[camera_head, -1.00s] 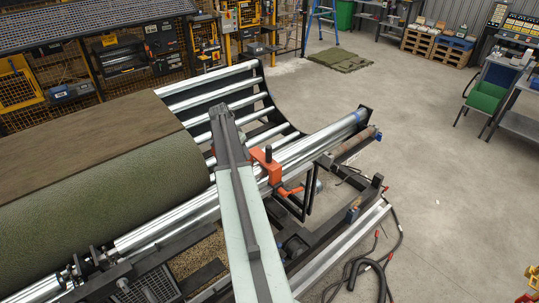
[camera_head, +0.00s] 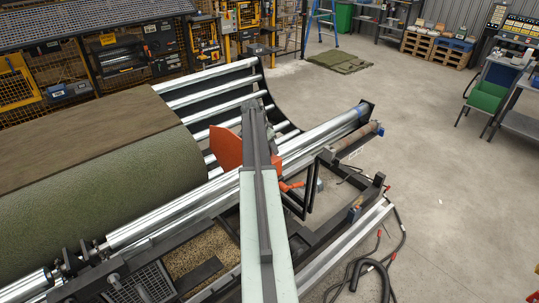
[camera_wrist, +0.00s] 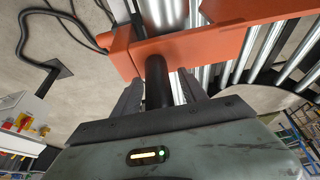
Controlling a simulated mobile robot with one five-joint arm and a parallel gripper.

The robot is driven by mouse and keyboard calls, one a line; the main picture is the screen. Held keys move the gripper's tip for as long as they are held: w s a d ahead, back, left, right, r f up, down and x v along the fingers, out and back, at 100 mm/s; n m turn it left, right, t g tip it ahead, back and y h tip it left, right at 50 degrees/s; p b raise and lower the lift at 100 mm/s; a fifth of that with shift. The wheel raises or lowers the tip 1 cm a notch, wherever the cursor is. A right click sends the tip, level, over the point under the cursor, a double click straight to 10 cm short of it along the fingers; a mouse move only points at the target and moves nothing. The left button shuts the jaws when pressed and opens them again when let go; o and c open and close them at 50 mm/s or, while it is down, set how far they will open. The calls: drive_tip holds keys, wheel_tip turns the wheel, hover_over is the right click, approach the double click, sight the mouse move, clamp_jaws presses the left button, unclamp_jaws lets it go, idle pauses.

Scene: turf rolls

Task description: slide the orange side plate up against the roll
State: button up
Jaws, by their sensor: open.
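The orange side plate (camera_head: 227,148) stands over the silver rollers just right of the roll's end. Part of it is hidden behind my arm, and an orange lever (camera_head: 291,186) shows on the arm's other side. The green turf roll (camera_head: 100,195) with a brown top lies at the left. The plate and roll look close, but I cannot tell whether they touch. In the wrist view my gripper (camera_wrist: 158,82) is open, its dark fingers on either side of a black upright handle (camera_wrist: 156,78). The plate's orange metal (camera_wrist: 210,42) crosses just beyond them.
Silver rollers (camera_head: 207,90) run behind the plate, and a long roller pair (camera_head: 325,135) extends right. A black frame (camera_head: 340,215) fills the front. Black hoses (camera_head: 372,268) lie on the floor at front right. The floor (camera_head: 440,160) at right is mostly open.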

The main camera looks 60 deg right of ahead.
clamp_jaws()
idle(1.5)
